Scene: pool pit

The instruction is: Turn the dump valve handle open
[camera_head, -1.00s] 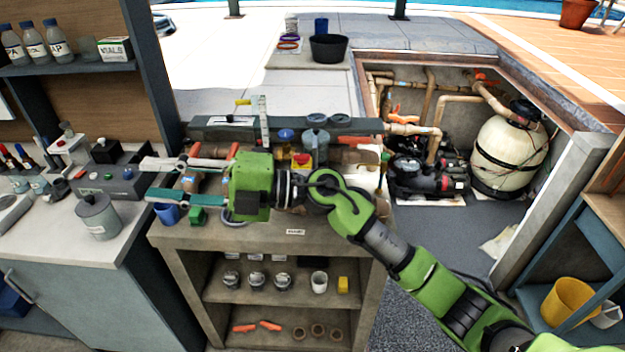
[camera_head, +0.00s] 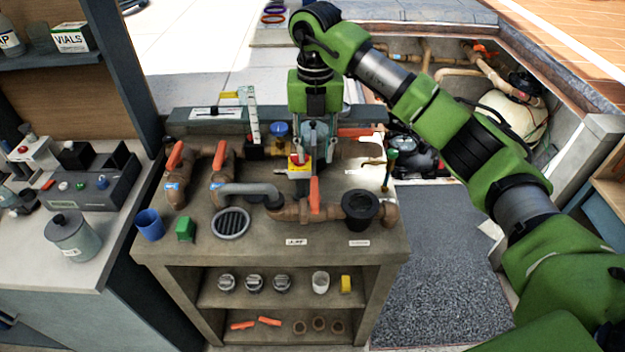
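Several orange valve handles show on the bench pipework. One (camera_head: 314,195) stands at the front centre, just behind two small label plates that I cannot read. Two more (camera_head: 175,156) and (camera_head: 220,155) are on the left pipes, and another (camera_head: 362,132) lies at the back right. I cannot tell for certain which is the dump valve handle. My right gripper (camera_head: 303,158) points down over the bench, behind the front centre handle and apparently apart from it. Its fingers blend with the fittings behind, so their opening is unclear. My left gripper is not in view.
A yellow and red switch box (camera_head: 299,164) is close by my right gripper.

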